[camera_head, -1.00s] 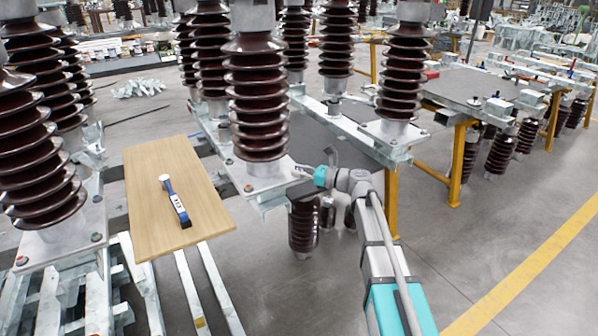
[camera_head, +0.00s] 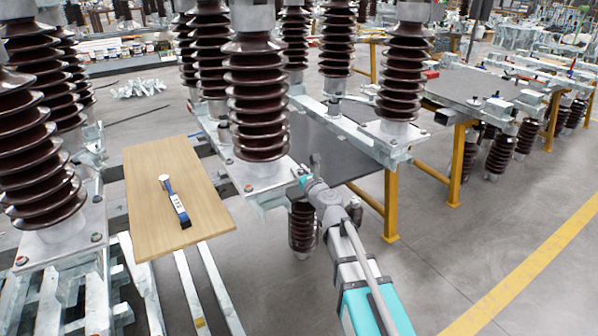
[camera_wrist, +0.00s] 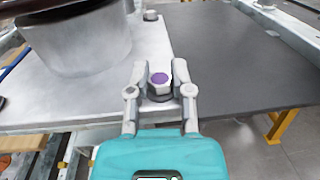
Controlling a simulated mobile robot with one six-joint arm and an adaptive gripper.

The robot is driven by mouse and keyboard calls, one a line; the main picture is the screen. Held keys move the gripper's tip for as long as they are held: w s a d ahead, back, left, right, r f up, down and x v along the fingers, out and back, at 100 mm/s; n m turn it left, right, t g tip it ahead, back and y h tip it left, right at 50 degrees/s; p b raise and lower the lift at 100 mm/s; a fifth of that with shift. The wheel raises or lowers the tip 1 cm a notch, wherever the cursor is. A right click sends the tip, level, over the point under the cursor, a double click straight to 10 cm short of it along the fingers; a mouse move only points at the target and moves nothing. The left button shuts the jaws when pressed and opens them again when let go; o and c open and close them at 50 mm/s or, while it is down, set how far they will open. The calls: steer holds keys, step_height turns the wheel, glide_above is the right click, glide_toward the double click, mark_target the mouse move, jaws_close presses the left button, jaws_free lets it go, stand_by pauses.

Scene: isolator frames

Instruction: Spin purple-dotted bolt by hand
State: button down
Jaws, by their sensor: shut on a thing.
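The purple-dotted bolt (camera_wrist: 159,80) stands upright at the edge of the pale metal base plate (camera_wrist: 60,97), next to the insulator's grey foot (camera_wrist: 75,45). Its top face carries a purple dot. In the wrist view my gripper (camera_wrist: 160,85) is shut on the bolt, one finger on each side of its head. In the head view my gripper (camera_head: 303,178) is at the right corner of the base plate (camera_head: 262,180), below the brown ribbed insulator (camera_head: 257,100). The bolt is hidden there.
A second bolt (camera_wrist: 151,15) stands farther along the plate. A dark grey tabletop (camera_wrist: 235,60) lies to the right. In the head view a wooden board (camera_head: 150,215) holds a blue-and-white tool (camera_head: 174,202). Several tall insulators stand close around. Open floor (camera_head: 470,240) lies at right.

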steer(key=m+t+h, duration=0.1)
steer(key=h, duration=0.1)
steer(key=m+h, duration=0.2)
steer(key=h, duration=0.1)
steer(key=shift+a+t, duration=0.1)
steer(key=shift+t, duration=0.3)
steer(key=shift+m+h, duration=1.7)
steer(key=shift+h, duration=0.6)
steer(key=shift+c, duration=2.4)
jaws_free()
steer(key=s, duration=1.2)
steer(key=shift+a, duration=0.4)
